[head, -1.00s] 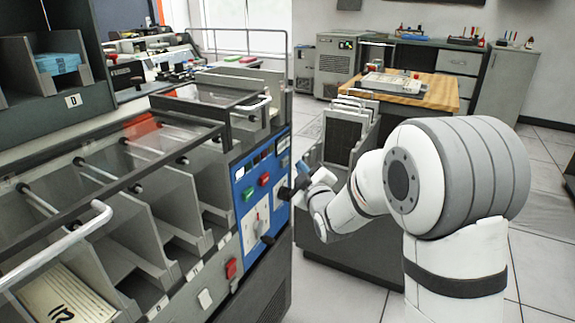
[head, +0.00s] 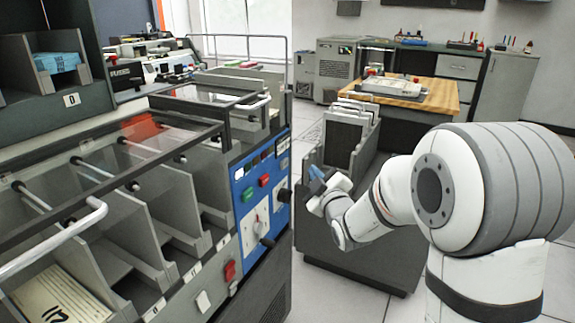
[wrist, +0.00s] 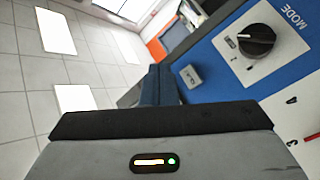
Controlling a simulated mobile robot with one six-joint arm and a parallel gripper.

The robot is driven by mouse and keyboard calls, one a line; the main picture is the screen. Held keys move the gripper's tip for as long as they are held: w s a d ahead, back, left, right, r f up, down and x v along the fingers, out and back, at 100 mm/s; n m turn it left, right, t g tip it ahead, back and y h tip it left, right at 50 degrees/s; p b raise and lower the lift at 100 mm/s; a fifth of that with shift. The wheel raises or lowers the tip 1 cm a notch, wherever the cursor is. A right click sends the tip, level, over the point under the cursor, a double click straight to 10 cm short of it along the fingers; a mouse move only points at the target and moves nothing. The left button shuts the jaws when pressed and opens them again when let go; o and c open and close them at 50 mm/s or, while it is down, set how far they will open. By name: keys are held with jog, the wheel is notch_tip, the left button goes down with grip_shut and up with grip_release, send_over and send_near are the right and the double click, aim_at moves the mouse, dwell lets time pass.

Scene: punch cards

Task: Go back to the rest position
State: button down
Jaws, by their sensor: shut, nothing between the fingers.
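My gripper (head: 318,180) is in the middle of the head view, in the air to the right of the blue control panel (head: 240,171). It is apart from the panel, and its blue fingers are together with nothing held. In the wrist view the shut fingers (wrist: 158,84) stand above the grey gripper body. Beside them, at the right, are the blue panel and a black MODE knob (wrist: 257,40) on a white plate. A dark knob (head: 284,195) also shows at the panel's right edge in the head view.
The card sorter with open grey pockets (head: 125,262) fills the left. A dark cart with upright trays (head: 343,139) stands just behind my gripper. A wooden-topped table (head: 436,97) is at the back. Tiled floor (head: 308,137) lies between the sorter and the cart.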

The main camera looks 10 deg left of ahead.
jog(key=s+d+r+m+g+h+p, duration=0.6)
jog(key=s+d+r+p, duration=0.4)
jog(key=p, duration=0.4)
jog(key=s+d+r+m+g+p, duration=0.2)
jog(key=s+r+m+g+p, duration=0.1)
jog(key=s, duration=0.4)
jog(key=s+d+r+m+g+h+p, duration=0.1)
jog(key=s+d+r+m+g+p, duration=0.1)
jog(key=s+p, duration=0.4)
jog(key=s+d+r+m+g+p, duration=0.3)
jog(key=s+r+p, duration=0.2)
jog(key=s, duration=0.5)
jog(key=shift+s+d+r+m+g+h, duration=0.3)
jog(key=shift+d+r, duration=0.1)
jog(key=shift+r, duration=0.25)
